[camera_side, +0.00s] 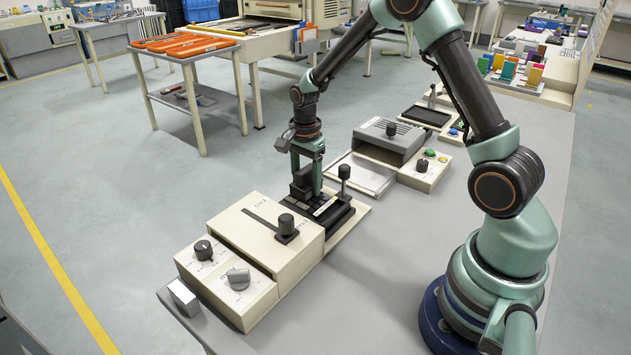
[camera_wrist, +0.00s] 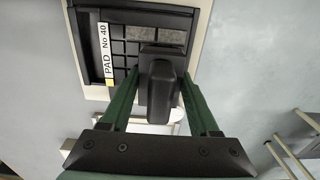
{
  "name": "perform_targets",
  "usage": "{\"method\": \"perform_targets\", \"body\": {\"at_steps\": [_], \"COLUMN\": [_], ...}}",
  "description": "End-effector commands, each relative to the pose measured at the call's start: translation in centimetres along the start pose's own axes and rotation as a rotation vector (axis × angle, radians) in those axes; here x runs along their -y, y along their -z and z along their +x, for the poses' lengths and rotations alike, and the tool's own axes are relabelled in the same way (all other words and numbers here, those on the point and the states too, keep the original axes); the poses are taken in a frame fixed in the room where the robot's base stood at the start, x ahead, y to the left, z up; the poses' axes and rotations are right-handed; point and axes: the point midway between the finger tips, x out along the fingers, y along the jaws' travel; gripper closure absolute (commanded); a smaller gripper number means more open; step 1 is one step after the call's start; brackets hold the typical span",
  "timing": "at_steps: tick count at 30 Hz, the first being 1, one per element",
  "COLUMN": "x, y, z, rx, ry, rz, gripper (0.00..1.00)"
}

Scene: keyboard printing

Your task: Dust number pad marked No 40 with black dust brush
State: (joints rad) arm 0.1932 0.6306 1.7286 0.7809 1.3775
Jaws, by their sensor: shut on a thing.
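The number pad (camera_wrist: 118,62) is black with square keys and a white label (camera_wrist: 104,50) reading "PAD No 40". In the side view the pad (camera_side: 340,212) sits in a cream machine on the bench. Greyish keys (camera_wrist: 170,36) show at its far part in the wrist view. My gripper (camera_side: 308,190) is shut on the black dust brush (camera_wrist: 160,85), one green finger on each side. In the side view the brush (camera_side: 299,187) is low over the pad; I cannot tell whether it touches. The brush and fingers hide part of the pad.
A black-knobbed lever (camera_side: 344,174) stands close beside my gripper. A cream box with knobs (camera_side: 228,275) is in front, and a grey-lidded unit (camera_side: 390,138) is behind. The grey bench top (camera_side: 400,235) is clear to the right of the pad.

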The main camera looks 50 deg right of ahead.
Motion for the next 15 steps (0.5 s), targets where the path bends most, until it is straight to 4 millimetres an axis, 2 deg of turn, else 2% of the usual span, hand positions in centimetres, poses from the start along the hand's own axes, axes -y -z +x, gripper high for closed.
{"method": "perform_targets", "body": {"at_steps": [15], "x": [-4.4], "y": [0.0], "z": [0.0], "rx": [0.001], "ry": [-0.004], "rz": [0.001], "gripper": [1.00]}}
